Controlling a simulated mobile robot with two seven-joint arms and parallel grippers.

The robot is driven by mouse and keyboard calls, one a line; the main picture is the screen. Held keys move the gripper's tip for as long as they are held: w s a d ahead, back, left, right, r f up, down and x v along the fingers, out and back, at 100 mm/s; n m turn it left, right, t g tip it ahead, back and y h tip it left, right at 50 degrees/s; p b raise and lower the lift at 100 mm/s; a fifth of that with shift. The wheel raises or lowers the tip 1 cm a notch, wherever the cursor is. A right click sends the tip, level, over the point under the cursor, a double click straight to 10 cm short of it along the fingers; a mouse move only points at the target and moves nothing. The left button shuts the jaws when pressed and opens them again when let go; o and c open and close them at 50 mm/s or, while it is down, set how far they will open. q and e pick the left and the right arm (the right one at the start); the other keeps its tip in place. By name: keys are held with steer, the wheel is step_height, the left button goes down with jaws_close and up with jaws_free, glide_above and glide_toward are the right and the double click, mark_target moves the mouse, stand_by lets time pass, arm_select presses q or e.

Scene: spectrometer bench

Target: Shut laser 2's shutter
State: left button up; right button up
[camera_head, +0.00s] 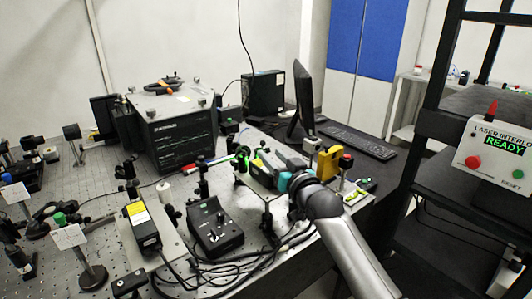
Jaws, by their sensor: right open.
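A laser with a yellow label (141,222) sits on a light plate at the front middle of the bench. Another laser-like unit (262,174), with a green part at its left end, is mounted behind and to the right; I cannot tell which of the two is laser 2. No shutter can be made out for certain. My right gripper (290,180) reaches in from the lower right and is open, beside the right end of the rear unit. My wrist partly hides that end, and I cannot tell whether they touch. My left gripper is out of view.
A black control box (214,230) with loose cables stands between the lasers. A dark instrument box (178,132) and monitor (301,90) stand behind. A yellow block (327,163) is just right of my gripper. The laser interlock panel (495,150) reads READY at right.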

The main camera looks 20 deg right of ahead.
steer(key=shift+w+a+b, duration=0.15)
steer(key=shift+w+b, duration=0.05)
steer(key=shift+w, duration=0.85)
steer(key=shift+w+a+b, duration=0.15)
steer(key=shift+w, duration=0.85)
jaws_close()
